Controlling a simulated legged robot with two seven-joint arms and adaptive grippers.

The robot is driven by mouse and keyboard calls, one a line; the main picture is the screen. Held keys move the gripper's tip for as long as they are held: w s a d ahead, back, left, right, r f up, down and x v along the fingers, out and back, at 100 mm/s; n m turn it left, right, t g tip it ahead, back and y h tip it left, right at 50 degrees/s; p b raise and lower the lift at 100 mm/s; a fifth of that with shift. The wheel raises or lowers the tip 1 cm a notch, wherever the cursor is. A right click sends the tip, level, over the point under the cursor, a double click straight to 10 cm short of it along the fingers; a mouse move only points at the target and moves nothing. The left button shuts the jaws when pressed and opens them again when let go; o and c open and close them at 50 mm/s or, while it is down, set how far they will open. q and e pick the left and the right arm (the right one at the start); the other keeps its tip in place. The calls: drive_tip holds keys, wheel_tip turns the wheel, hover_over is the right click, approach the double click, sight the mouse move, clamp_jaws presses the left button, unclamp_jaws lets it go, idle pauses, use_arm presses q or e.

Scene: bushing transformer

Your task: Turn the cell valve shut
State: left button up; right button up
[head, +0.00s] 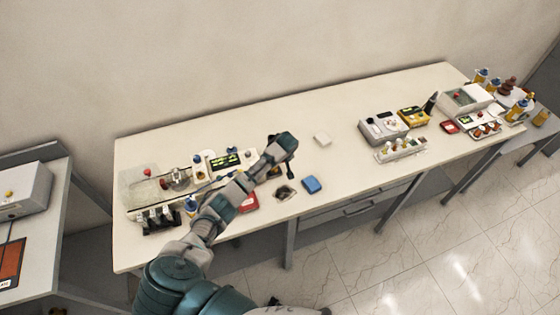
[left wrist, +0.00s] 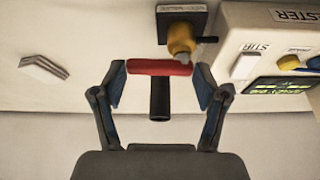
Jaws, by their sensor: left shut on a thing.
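My left gripper (left wrist: 160,85) has its two fingers closed on the ends of the red handle (left wrist: 160,67) of the valve, one finger at each end. The handle lies straight across between the fingertips. A dark cylinder (left wrist: 159,100) shows below the handle, between the fingers. The yellow valve body (left wrist: 181,38) shows just above the handle in the left wrist view, beside a black labelled block (left wrist: 182,14). In the head view the left gripper (head: 281,158) is over the bench, and the arm and hand largely hide the valve. My right gripper is not in view.
The white tester box (left wrist: 268,50), with a display and switches, stands close beside the valve. More instruments (head: 384,127) stand farther right.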

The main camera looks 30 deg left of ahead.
use_arm(q)
drive_tip(key=shift+f+n, duration=0.2)
drive_tip(key=shift+n, duration=0.2)
idle(0.3)
drive_tip(key=o, duration=1)
drive_tip(key=shift+c, duration=0.2)
drive_tip(key=shift+o, duration=1)
drive_tip(key=shift+w+r, duration=0.1)
drive_tip(key=shift+w, duration=0.05)
drive_tip(key=v, duration=1.1)
drive_tip(key=shift+d+r, duration=0.2)
drive_tip(key=shift+r, duration=0.2)
drive_tip(key=shift+w, duration=0.1)
